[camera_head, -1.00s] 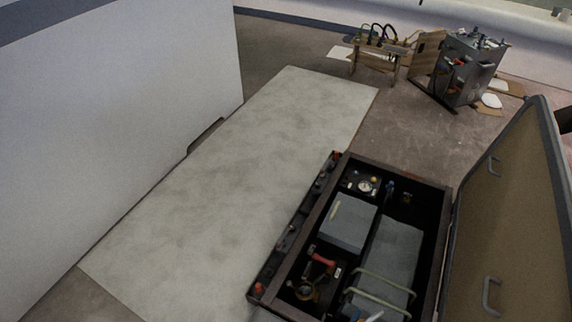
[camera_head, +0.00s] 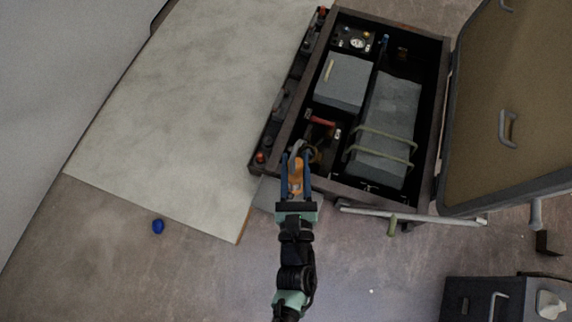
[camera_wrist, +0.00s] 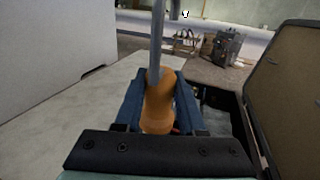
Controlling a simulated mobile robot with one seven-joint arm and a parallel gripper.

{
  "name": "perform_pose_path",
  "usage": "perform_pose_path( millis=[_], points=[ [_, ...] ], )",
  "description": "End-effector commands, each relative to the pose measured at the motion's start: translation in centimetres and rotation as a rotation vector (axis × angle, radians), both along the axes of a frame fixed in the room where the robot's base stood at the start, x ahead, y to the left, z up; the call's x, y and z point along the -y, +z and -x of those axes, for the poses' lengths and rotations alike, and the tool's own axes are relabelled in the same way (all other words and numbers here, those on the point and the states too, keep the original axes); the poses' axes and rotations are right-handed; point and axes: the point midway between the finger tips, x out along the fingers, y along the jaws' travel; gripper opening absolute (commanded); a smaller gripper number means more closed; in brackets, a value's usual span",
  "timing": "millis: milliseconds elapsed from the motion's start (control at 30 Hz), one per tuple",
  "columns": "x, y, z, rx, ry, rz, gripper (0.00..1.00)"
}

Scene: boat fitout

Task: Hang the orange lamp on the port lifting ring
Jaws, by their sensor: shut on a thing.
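My gripper (camera_head: 296,162) has blue fingers shut on the orange lamp (camera_head: 296,182), at the near left corner of the open dark box (camera_head: 330,187). In the wrist view the lamp (camera_wrist: 158,108) stands between the fingers, with a grey rod rising from it. In the head view a grey curved piece shows at the fingertips, over the box's edge. Whether it touches the box I cannot tell. A round brass-coloured part lies inside the box just beyond the fingertips, partly hidden. I cannot make out for sure which part is the port lifting ring.
The box holds a grey block (camera_head: 343,82), a longer grey case (camera_head: 386,125) and a red-handled item (camera_head: 320,118). Its lid (camera_head: 515,110) stands open at the right. A pale bar (camera_head: 412,216) runs along the near side. A blue object (camera_head: 158,226) lies on the open floor at left.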

Motion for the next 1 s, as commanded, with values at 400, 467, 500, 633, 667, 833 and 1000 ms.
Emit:
perform_pose_path(
  millis=[400,467,500,633,667,833,1000],
  points=[
    [0.8,-12.5,-2.0,0.002,0.020,0.005,0.00],
    [0.9,-14.1,-2.3,0.002,0.022,0.006,0.00],
    [0.9,-15.1,-2.5,0.002,0.024,0.006,0.00],
    [1.1,-18.5,-3.1,0.003,0.029,0.005,0.00],
    [1.1,-19.2,-3.3,0.004,0.030,0.005,0.00],
    [1.3,-23.5,-4.2,0.005,0.035,0.003,0.00],
    [1.3,-27.8,-5.1,0.007,0.041,0.000,0.00]
  ],
)
